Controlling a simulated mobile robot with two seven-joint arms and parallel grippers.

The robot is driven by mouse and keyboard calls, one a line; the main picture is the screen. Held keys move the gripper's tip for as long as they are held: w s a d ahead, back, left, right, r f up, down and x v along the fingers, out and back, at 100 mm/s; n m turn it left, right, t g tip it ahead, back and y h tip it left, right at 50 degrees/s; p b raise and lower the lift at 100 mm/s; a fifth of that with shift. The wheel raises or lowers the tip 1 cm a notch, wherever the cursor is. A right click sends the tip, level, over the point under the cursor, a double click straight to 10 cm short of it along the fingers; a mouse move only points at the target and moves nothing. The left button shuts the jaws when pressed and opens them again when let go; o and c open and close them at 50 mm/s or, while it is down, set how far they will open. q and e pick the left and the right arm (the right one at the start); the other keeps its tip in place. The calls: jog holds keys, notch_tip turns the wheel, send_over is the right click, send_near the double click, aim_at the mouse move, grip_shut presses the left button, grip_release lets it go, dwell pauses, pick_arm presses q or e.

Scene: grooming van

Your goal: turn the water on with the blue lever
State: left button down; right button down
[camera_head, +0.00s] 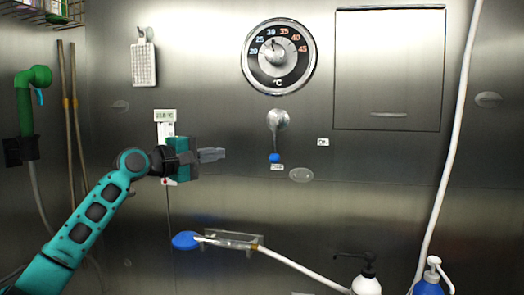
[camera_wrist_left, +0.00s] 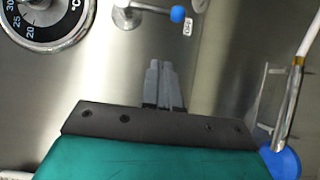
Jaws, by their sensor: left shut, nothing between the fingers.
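The lever (camera_head: 273,140) hangs straight down from a round chrome mount on the steel wall, with a blue knob (camera_head: 274,158) at its lower end. In the left wrist view the lever (camera_wrist_left: 150,8) and its blue knob (camera_wrist_left: 177,13) show at the top, beyond the fingertips. My left gripper (camera_head: 223,154) is shut and empty, to the left of the blue knob at about its height, with a visible gap between them. Its closed fingers (camera_wrist_left: 160,68) point toward the wall in the wrist view. My right gripper is in neither view.
A temperature dial (camera_head: 279,56) sits above the lever, with a square panel (camera_head: 388,75) to its right. Below is a clear holder (camera_head: 236,240) with a blue-headed brush-like item (camera_head: 186,240). Pump bottles (camera_head: 367,281) stand at lower right. A white hose (camera_head: 450,150) hangs at right.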

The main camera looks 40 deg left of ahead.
aim_at(276, 139)
pick_arm(q)
jog(key=shift+w, duration=0.1)
